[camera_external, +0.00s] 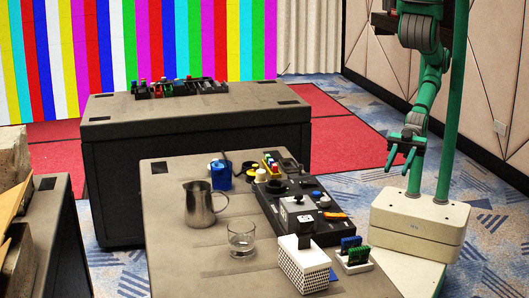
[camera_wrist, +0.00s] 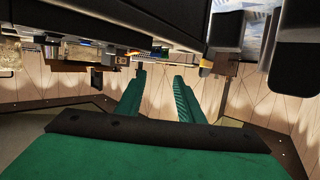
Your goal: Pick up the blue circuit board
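The blue circuit board (camera_external: 351,242) stands upright in a white holder (camera_external: 359,267) at the right edge of the near table in the external view. A green board (camera_external: 359,255) stands beside it in the same holder. My gripper (camera_external: 398,167) is to the right of the table and well behind the boards, in the air, with its two green fingers apart and nothing between them. The wrist view also shows the two fingers (camera_wrist: 159,92) apart and empty. I cannot clearly make out the blue board in the wrist view.
The near table (camera_external: 182,265) holds a metal pitcher (camera_external: 203,204), a glass (camera_external: 241,239), a blue cup (camera_external: 221,175), a black control panel (camera_external: 318,209) and a white perforated box (camera_external: 303,265) close to the boards. A second table (camera_external: 220,112) stands behind.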

